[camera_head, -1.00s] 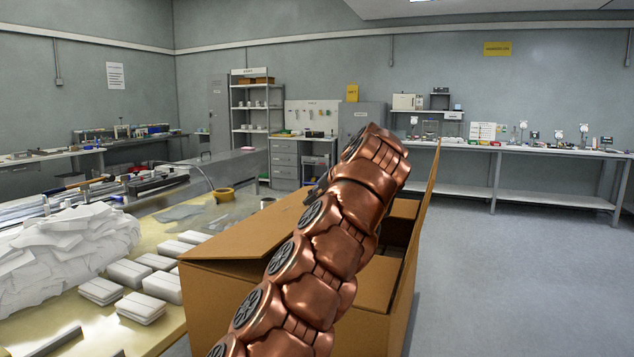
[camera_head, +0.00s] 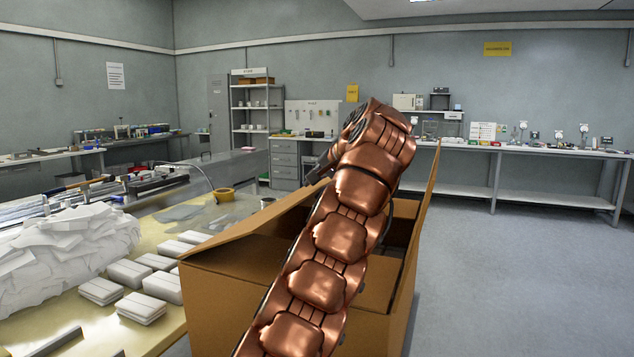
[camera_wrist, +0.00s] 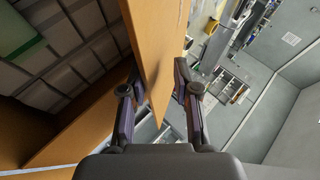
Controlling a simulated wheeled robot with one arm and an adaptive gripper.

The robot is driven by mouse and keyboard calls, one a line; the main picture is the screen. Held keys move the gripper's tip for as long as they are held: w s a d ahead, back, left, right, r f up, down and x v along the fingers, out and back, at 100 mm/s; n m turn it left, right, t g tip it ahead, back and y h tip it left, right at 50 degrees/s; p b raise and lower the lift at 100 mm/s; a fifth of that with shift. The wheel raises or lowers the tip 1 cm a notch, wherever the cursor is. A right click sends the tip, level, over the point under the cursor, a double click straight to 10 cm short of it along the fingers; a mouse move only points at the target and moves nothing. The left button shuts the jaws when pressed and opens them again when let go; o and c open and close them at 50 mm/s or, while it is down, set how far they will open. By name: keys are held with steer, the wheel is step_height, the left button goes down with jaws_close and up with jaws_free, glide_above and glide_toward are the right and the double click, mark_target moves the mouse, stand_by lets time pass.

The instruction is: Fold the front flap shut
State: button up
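The open cardboard box (camera_head: 225,312) stands in front of me, partly hidden behind my copper arm. Its left flap (camera_head: 255,222) slants up over the box, with a dark gap beneath its near edge. Its right flap (camera_head: 425,195) stands upright, and a near panel (camera_head: 378,285) lies roughly flat. In the wrist view, my gripper (camera_wrist: 157,88) has its fingers apart on either side of a cardboard flap (camera_wrist: 160,45). Contact with both faces is unclear. White packs (camera_wrist: 50,60) show inside the box. My gripper is mostly hidden in the head view.
A table (camera_head: 60,308) on the left holds a white heap (camera_head: 65,245) and several white packs (camera_head: 128,272), close to the box. Benches and shelves line the far walls. The floor (camera_head: 520,290) on the right is clear.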

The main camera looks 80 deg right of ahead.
steer(key=shift+r, duration=0.3)
steer(key=shift+r, duration=0.2)
stand_by(0.3)
steer(key=shift+s+a+r, duration=0.1)
steer(key=shift+a+r, duration=0.05)
steer(key=s+a+r+p, duration=0.2)
steer(key=s+a+r, duration=0.1)
steer(key=s, duration=0.3)
steer(key=shift+a+r, duration=0.3)
steer(key=shift+a, duration=0.45)
stand_by(0.4)
steer(key=shift+s+p, duration=0.1)
steer(key=shift+p, duration=0.2)
